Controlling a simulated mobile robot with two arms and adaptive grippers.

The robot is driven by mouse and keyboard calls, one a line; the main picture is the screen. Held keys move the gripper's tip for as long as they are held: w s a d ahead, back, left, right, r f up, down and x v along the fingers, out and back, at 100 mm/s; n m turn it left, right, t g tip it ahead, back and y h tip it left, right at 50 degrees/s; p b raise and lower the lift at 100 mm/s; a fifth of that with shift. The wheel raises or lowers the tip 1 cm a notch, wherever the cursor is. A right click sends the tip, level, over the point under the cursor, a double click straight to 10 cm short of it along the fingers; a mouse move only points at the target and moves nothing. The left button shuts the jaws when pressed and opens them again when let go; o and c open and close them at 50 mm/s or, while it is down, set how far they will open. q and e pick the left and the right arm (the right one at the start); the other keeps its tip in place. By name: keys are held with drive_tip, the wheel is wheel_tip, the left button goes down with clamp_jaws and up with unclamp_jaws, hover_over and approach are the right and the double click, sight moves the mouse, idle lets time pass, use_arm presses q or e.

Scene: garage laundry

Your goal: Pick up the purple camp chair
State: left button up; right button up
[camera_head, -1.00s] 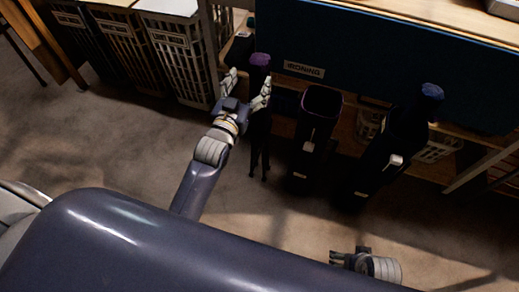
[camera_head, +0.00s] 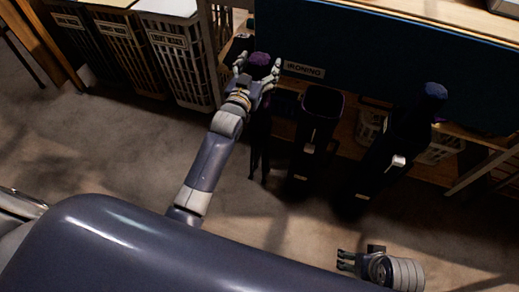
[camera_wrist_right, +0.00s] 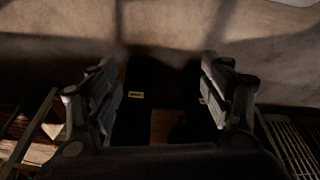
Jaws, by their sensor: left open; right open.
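The purple camp chair (camera_head: 260,62) stands folded and upright in front of the ironing panel, its purple top showing and its dark legs reaching the floor below. My left gripper (camera_head: 257,73) is at the chair's top, open, with one finger on each side of the purple part. Whether the fingers touch it I cannot tell. My right gripper (camera_head: 344,260) is low at the bottom right of the head view, open and away from the chair. Its two fingers also frame the right wrist view (camera_wrist_right: 166,95), with nothing held between them.
Slatted laundry hampers (camera_head: 182,62) stand at the left. The carpet (camera_head: 110,160) in front is clear.

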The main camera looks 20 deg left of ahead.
use_arm(q)
clamp_jaws()
drive_tip(key=shift+r, duration=0.3)
drive_tip(key=shift+r, duration=0.1)
